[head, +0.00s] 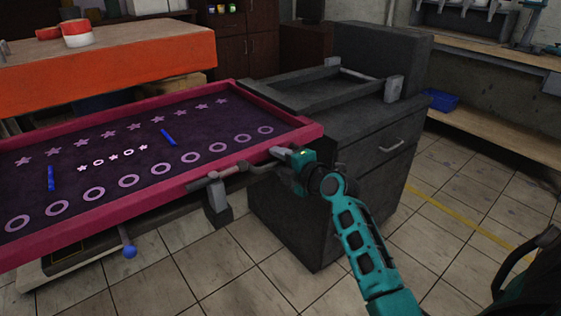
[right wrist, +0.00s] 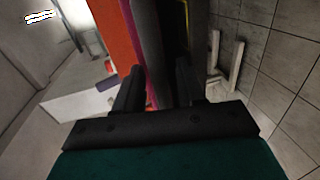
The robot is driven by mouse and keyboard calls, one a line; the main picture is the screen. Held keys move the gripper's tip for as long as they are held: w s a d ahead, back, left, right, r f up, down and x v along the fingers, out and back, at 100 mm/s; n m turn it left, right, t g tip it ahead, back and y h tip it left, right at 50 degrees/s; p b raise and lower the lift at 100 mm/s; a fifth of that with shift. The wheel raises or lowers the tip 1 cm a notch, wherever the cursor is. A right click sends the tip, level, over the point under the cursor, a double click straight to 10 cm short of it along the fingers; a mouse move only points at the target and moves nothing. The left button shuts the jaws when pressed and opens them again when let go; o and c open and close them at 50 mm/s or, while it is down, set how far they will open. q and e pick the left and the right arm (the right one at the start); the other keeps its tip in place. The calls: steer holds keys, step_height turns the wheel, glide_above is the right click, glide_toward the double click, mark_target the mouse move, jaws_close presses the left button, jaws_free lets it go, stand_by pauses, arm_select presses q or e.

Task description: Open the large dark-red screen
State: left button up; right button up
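The large screen has a dark-red to magenta frame (head: 225,174) around a dark purple mesh printed with stars and rings. It lies flat, at the left of the head view. My right gripper (head: 271,159) is at the near edge of this frame, close to its right corner. In the right wrist view its two fingers stand apart, with the magenta frame edge (right wrist: 151,88) seen between and beyond them. Whether a finger touches the frame is not clear. A grey metal bracket (head: 213,180) sits at the frame's near edge. My left gripper is not in view.
A dark grey cabinet (head: 345,140) with a handled drawer stands just right of the screen. An orange-covered table (head: 110,62) is behind it. Two blue strips lie on the mesh. A blue ball knob (head: 130,252) hangs below. Tiled floor is open in front and right.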

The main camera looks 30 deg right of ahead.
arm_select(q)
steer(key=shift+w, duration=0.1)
arm_select(e)
steer(key=shift+c, duration=1.4)
jaws_close()
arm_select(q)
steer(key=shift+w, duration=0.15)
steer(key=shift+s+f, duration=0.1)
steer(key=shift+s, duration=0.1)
